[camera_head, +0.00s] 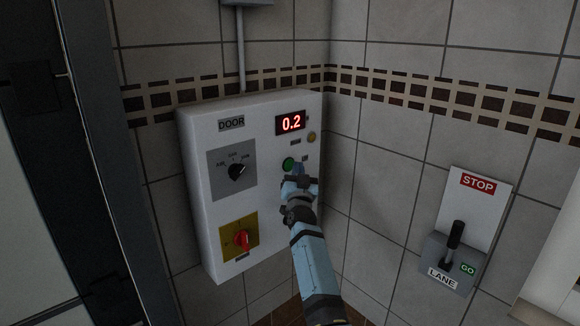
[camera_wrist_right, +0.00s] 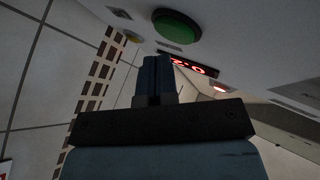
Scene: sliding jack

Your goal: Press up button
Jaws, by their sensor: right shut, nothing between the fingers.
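A white wall panel marked DOOR (camera_head: 214,200) carries a round green button (camera_head: 288,163); the small label beside it is too small to read surely. The green button also shows large in the right wrist view (camera_wrist_right: 177,26). My right gripper (camera_head: 299,172) is shut and empty, just to the right of and below the green button in the head view. In the right wrist view its closed fingertips (camera_wrist_right: 158,62) sit just short of the button, with a visible gap in the picture. I cannot tell the exact depth between them. My left gripper is not in view.
The panel also has a red display reading 0.2 (camera_head: 291,122), a small yellowish button (camera_head: 311,137), a black rotary knob (camera_head: 236,171) and a red switch on a yellow plate (camera_head: 241,239). A LANE lever box (camera_head: 447,266) with a STOP sign (camera_head: 478,183) is on the right wall.

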